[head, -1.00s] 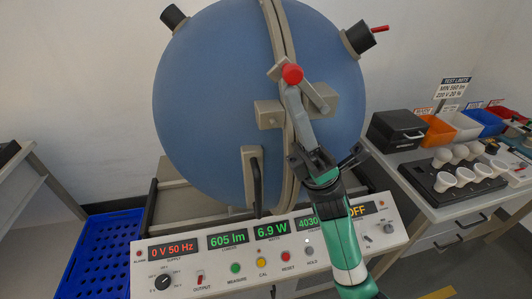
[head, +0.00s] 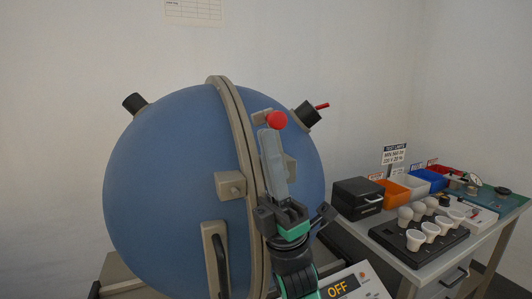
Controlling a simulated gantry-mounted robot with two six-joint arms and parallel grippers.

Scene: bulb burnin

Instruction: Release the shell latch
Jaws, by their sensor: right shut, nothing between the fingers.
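The shell latch sits across the tan seam band of a big blue sphere (head: 150,190). Its tan block (head: 230,185) is left of the band. A red ball knob (head: 277,120) stands right of the band, with a tan lever end (head: 262,117) beside it. More tan latch hardware (head: 291,166) shows right of my fingers. My right gripper (head: 272,138) points up from below, its long grey fingers shut and empty. The fingertips overlap the knob's lower edge in the picture. I cannot tell whether they touch it. The fingers hide much of the lever. My left gripper is not in view.
A dark handle (head: 218,258) sticks out on the sphere's lower front. A panel reading OFF (head: 340,288) is at the bottom. On the right, a bench holds a black box (head: 358,197), coloured bins, and a dark tray (head: 415,240) with several white bulbs.

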